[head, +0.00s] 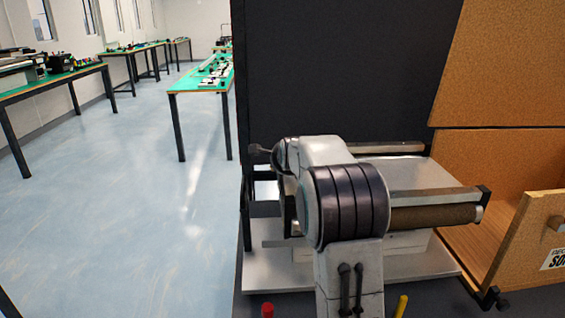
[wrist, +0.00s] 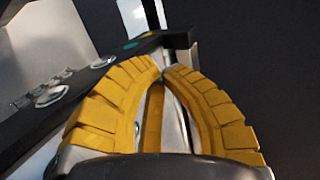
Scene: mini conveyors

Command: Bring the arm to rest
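My gripper (wrist: 162,72) shows in the wrist view with two yellow ribbed fingers. Their tips meet at the top, with nothing seen held between them. Behind the tips is a dark bar with round pale buttons (wrist: 52,95) along it on the left, close to the fingers; whether they touch I cannot tell. In the head view my arm is folded in front of the conveyor, and its white and dark links hide the gripper fingers.
A small conveyor (head: 435,215) with a brown roller stands behind my arm, before a dark panel (head: 340,70). A wooden box (head: 520,240) is at the right. Green-topped tables (head: 205,78) stand at the back left. The blue floor (head: 110,210) at left is clear.

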